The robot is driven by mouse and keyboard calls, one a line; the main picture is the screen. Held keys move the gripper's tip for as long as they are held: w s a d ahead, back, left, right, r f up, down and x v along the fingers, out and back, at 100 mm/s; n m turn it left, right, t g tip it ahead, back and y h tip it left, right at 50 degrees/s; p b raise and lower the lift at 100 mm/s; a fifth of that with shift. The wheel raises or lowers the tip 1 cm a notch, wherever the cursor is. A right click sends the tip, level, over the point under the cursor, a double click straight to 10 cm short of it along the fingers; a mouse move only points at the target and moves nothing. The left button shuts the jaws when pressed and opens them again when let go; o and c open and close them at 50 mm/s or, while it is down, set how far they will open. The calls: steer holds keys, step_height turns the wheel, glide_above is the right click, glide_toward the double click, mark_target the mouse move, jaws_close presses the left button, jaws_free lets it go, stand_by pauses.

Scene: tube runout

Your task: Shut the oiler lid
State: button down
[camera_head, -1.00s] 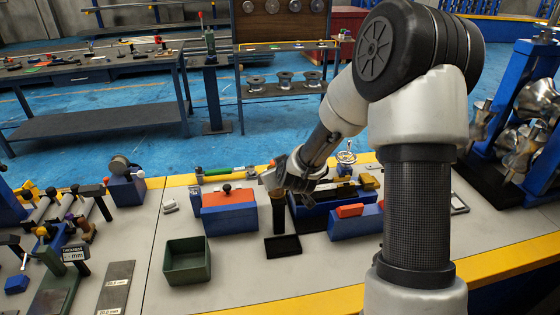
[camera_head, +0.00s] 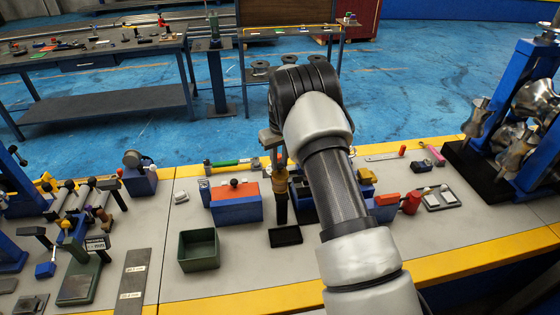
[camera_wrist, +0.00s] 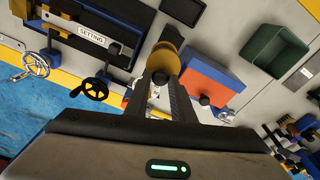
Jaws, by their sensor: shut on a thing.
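A blue box with an orange-red top (camera_head: 236,191) and a black knob (camera_head: 233,182) sits on the bench left of my gripper; I take it for the oiler. It also shows in the wrist view (camera_wrist: 208,78), with its knob (camera_wrist: 204,100) to the right of my fingers. The orange top looks flat on the box there. My gripper (camera_head: 277,160) is upright above a brass-coloured cylinder (camera_head: 281,183) that tops a dark post. In the wrist view my fingertips (camera_wrist: 161,80) are shut on this brass piece (camera_wrist: 163,58). The post's foot is partly hidden there.
A green open bin (camera_head: 199,265) and a small black tray (camera_head: 285,240) stand in front. A blue fixture is mostly hidden behind my arm. Red items (camera_head: 411,203) lie right of the arm. Bare bench shows between the bin and the front edge.

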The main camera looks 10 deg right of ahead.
mark_target(280, 164)
steer(key=shift+w+f+g, duration=0.2)
steer(key=shift+f+g, duration=0.1)
steer(key=shift+g, duration=0.2)
steer(key=c, duration=1.5)
jaws_free()
step_height(280, 164, up, 18)
steer(key=shift+d+f+b, duration=0.1)
steer(key=shift+f+b, duration=0.15)
steer(key=shift+b, duration=0.35)
steer(key=shift+s+r, duration=0.1)
